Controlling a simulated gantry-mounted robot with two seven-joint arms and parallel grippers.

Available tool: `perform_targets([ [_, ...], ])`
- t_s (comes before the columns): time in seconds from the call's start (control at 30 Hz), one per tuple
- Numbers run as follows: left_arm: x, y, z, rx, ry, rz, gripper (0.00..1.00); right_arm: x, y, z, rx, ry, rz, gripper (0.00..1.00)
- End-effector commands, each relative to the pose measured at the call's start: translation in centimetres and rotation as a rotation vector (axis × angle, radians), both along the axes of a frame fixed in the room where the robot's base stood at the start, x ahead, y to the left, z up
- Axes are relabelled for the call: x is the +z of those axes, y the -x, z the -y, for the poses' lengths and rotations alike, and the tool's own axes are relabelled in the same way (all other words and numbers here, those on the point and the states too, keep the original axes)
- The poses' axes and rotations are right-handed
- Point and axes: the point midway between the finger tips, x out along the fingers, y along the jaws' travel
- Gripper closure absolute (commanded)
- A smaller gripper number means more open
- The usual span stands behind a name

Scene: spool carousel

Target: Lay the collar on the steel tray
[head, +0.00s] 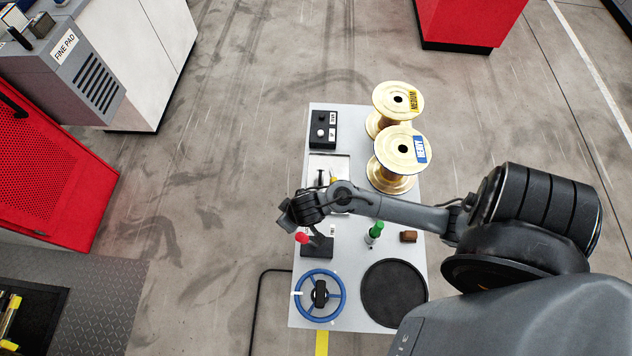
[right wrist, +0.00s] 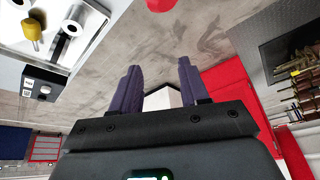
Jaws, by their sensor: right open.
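The steel tray (head: 318,160) lies on the grey table, left of the brass spools, partly covered by my right arm. It also seems to show at the upper left of the right wrist view (right wrist: 45,42). There, a pale metal piece with a dark bore (right wrist: 72,29), possibly the collar, is on or over it beside a yellow knob (right wrist: 32,31). I cannot tell whether they touch. My right gripper (head: 287,215) is past the table's left edge, apart from the tray. In the right wrist view its purple fingers (right wrist: 158,75) are spread and empty. My left gripper is not in view.
Two brass spools (head: 398,150) stand at the table's far right. A black switch box (head: 322,131) is behind the tray. Nearer are a red-knobbed lever (head: 302,237), a green-topped piece (head: 376,230), a brown block (head: 408,236), a blue handwheel (head: 301,295) and a black round mat (head: 394,293).

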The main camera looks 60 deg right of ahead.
Motion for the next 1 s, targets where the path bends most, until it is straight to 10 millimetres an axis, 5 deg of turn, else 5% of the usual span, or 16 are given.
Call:
perform_targets([
  [0.13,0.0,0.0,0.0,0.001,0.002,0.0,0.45,3.8,3.8,-2.4,0.111,0.042,-0.007,0.55],
  [0.43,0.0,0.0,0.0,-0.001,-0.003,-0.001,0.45,9.0,9.5,-2.8,0.247,0.057,-0.076,0.55],
  [1.0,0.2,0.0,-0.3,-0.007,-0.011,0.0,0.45,10.3,10.8,-2.7,0.283,0.053,-0.092,0.55],
])
